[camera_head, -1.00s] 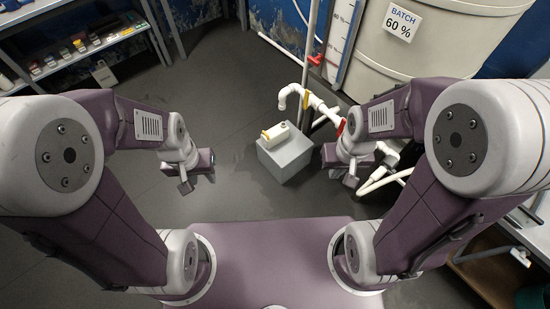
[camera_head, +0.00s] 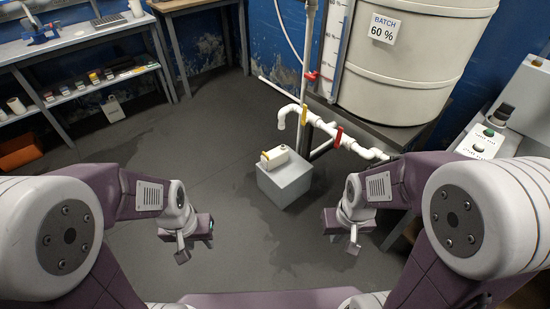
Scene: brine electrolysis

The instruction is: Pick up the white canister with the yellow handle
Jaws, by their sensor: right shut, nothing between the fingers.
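The white canister (camera_head: 278,157) with a yellow part at its left end stands on top of a grey block (camera_head: 285,182) in the middle of the head view, below a white pipe spout. My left gripper (camera_head: 183,252) hangs to the left of the block and nearer to me, apart from it; its fingers are too small and turned to show whether they are open. My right gripper (camera_head: 353,243) is to the right of the block and nearer to me, shut and empty. Neither gripper touches the canister.
White pipework (camera_head: 325,128) with yellow and red valve handles runs just behind and right of the block. A large cream tank (camera_head: 405,75) stands at the back right. A shelf unit (camera_head: 75,95) is at the left, a control panel (camera_head: 487,140) at the right. Floor left of the block is clear.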

